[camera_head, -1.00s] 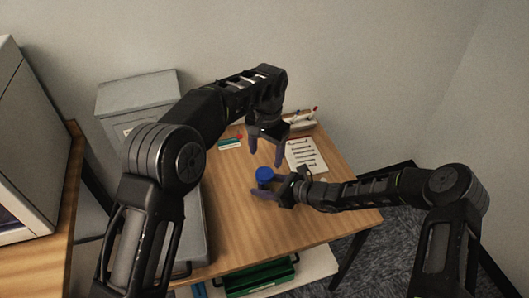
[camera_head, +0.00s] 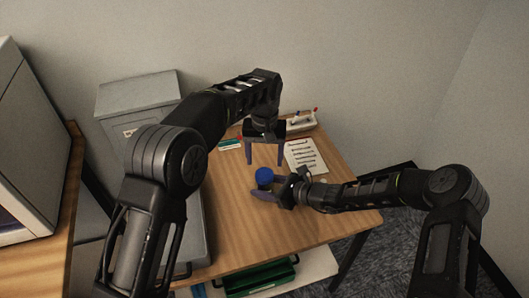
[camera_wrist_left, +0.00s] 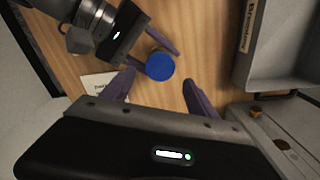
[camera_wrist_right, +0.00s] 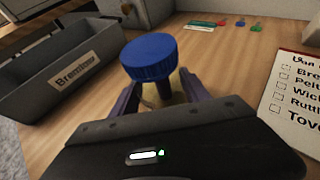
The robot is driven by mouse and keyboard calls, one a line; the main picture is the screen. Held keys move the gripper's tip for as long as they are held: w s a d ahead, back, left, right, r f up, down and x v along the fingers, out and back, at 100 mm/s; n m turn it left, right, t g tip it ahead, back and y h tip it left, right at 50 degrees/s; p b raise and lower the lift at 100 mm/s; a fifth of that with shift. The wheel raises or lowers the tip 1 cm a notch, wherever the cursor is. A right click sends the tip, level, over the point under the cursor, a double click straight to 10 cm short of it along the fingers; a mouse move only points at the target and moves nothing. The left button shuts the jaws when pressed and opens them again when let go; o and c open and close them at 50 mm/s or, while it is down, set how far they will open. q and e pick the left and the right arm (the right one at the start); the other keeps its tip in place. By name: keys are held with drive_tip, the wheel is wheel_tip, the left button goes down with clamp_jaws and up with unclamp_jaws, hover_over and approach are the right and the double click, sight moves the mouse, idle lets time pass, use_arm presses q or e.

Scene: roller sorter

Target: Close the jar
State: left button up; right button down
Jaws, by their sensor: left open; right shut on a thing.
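The jar's ridged blue lid (camera_wrist_right: 149,57) sits on top of the jar in the right wrist view. It also shows in the head view (camera_head: 264,175) and left wrist view (camera_wrist_left: 160,65). The jar body (camera_wrist_right: 164,94) is mostly hidden under the lid; I cannot tell how tightly the lid sits. My right gripper (camera_head: 268,192) is shut on the jar, its fingers on either side below the lid. My left gripper (camera_head: 264,164) is open and empty, pointing down above and just behind the lid, with its fingers apart.
A grey bin (camera_wrist_right: 60,70) with a label stands on the left of the wooden table (camera_head: 235,225). A paper list (camera_head: 306,156) lies to the right. A pen tray (camera_head: 300,123) and a small card (camera_head: 230,145) are at the back.

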sight(264, 174)
use_arm(q)
wheel_tip(264, 174, down, 6)
idle(0.4)
drive_tip(key=shift+c, duration=0.6)
drive_tip(key=c, duration=1.4)
drive_tip(key=o, duration=1.7)
drive_tip(key=shift+c, duration=0.2)
wheel_tip(264, 174, up, 12)
